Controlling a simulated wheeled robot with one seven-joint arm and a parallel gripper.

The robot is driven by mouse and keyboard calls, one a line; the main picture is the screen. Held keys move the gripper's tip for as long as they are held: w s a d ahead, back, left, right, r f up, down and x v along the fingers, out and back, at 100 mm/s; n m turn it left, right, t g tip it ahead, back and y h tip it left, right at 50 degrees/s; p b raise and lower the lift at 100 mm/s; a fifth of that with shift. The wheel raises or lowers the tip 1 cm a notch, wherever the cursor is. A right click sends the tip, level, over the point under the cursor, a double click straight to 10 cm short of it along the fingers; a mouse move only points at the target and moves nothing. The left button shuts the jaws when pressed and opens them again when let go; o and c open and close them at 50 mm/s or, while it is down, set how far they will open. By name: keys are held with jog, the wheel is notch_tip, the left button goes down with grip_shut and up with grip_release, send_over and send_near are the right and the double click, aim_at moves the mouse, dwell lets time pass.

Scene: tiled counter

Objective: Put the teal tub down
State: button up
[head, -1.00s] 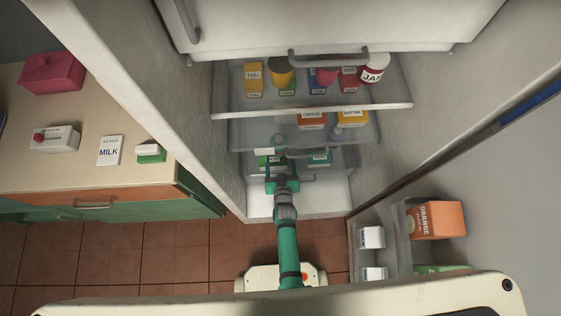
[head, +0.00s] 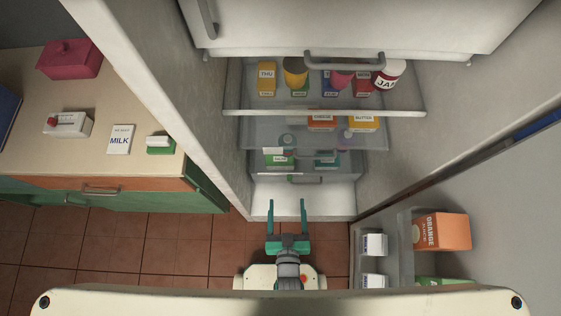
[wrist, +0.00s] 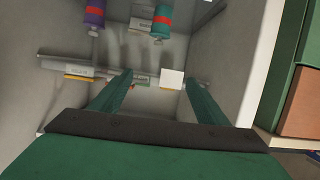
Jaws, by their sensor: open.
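A small teal tub with a pale label (head: 326,158) sits low in the open fridge, seen through the clear shelves, right of a green labelled pack (head: 280,159). My gripper (head: 287,203) is open and empty, in front of the fridge's bottom and apart from the tub. Its two teal fingers point into the fridge, and nothing is between them. The wrist view shows the open fingers (wrist: 158,90) too; I cannot tell there which pack is the tub.
Upper shelves hold several packs and a jam jar (head: 387,76). The open fridge door at right carries an orange juice carton (head: 441,231). The floor before the fridge is clear.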

jog(key=s+a+r, duration=0.1)
jog(key=s+r, duration=0.3)
jog(key=r, duration=0.4)
jog(key=s+a+r, duration=0.1)
jog(key=s+r, duration=0.2)
jog(key=r, duration=0.6)
jog(key=shift+s+t, duration=0.4)
